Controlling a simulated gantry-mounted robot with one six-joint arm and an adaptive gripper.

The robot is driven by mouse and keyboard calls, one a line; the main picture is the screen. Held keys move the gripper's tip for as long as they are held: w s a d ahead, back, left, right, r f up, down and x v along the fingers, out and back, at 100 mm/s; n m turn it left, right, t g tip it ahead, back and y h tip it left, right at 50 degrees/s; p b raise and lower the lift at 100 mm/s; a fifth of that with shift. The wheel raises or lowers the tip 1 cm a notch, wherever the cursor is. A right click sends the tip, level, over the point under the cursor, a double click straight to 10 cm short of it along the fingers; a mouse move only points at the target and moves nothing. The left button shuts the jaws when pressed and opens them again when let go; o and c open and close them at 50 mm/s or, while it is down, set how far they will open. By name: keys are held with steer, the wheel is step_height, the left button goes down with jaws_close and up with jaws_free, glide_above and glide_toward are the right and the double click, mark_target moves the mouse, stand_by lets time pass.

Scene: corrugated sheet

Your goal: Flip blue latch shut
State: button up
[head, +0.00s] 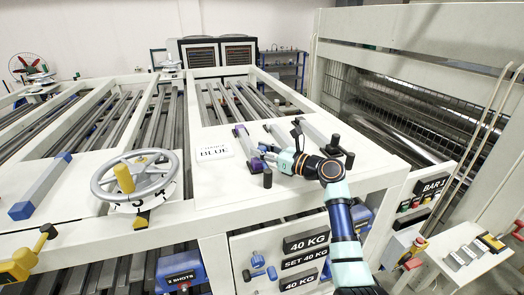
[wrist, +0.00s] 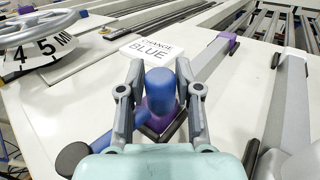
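The blue latch's upright blue knob (wrist: 160,83) stands between the two fingers of my gripper (wrist: 161,72) in the wrist view. A purple piece (wrist: 160,120) in a dark frame lies below the knob. A blue bar (wrist: 118,138) extends toward the lower left, to a dark round end (wrist: 73,157). The fingers flank the knob closely, partly bent inward; I cannot tell whether they press on it. In the head view my gripper (head: 268,153) is low over the white panel, and my arm hides part of the latch.
A white "CHANGE BLUE" sign (wrist: 150,49) lies just beyond the latch. A grey bar with a purple end (wrist: 205,75) and another grey bar (wrist: 287,100) lie to the right. A handwheel (head: 137,180) stands at the left. The white panel between is clear.

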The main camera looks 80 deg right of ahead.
steer(key=shift+o, duration=1.3)
step_height(320, 180, up, 10)
steer(key=shift+c, duration=0.3)
